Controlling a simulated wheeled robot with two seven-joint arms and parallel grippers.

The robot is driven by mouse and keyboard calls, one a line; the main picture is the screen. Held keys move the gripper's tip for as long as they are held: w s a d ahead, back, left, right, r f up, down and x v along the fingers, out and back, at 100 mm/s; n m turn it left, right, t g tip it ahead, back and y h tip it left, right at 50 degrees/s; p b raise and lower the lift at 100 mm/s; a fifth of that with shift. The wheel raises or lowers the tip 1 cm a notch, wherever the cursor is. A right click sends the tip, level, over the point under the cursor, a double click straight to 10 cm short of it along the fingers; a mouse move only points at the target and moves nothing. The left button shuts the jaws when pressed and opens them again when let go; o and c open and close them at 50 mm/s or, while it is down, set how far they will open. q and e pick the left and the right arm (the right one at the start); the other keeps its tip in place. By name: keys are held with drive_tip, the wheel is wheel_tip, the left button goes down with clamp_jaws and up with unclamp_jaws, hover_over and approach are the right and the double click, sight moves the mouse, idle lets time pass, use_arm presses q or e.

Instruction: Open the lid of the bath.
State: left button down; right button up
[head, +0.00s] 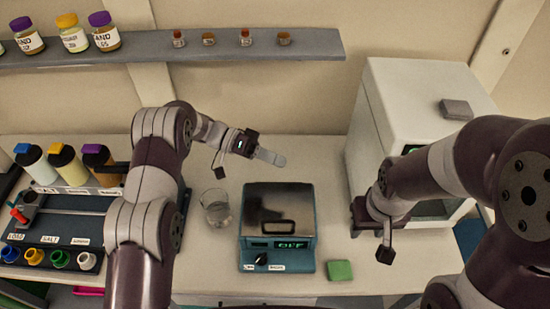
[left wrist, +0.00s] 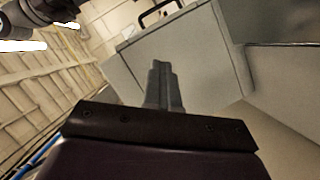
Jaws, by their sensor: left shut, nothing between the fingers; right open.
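The bath (head: 278,255) is a teal box on the bench in the middle of the head view, with a green display and a dark knob on its front. Its shiny metal lid (head: 280,200) lies flat and closed, with a dark handle (head: 271,227) near the front edge. My left gripper (head: 272,158) is shut and empty, above and behind the lid, apart from it. Its shut fingers also show in the left wrist view (left wrist: 162,85). My right gripper (head: 372,238) is open and empty, to the right of the bath, in front of the white cabinet.
A glass beaker (head: 216,207) stands close left of the bath. A green block (head: 340,270) lies at its front right. The white cabinet (head: 415,95) stands at right. Bottles and a rack (head: 65,225) fill the left. A shelf (head: 240,45) runs along the wall.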

idle(0.3)
use_arm(q)
drive_tip(key=c, duration=1.2)
unclamp_jaws()
drive_tip(key=b+v, duration=0.5)
drive_tip(key=v, duration=0.7)
drive_tip(key=shift+w+a, duration=0.15)
drive_tip(key=shift+a, duration=0.15)
drive_tip(key=shift+c, duration=0.2)
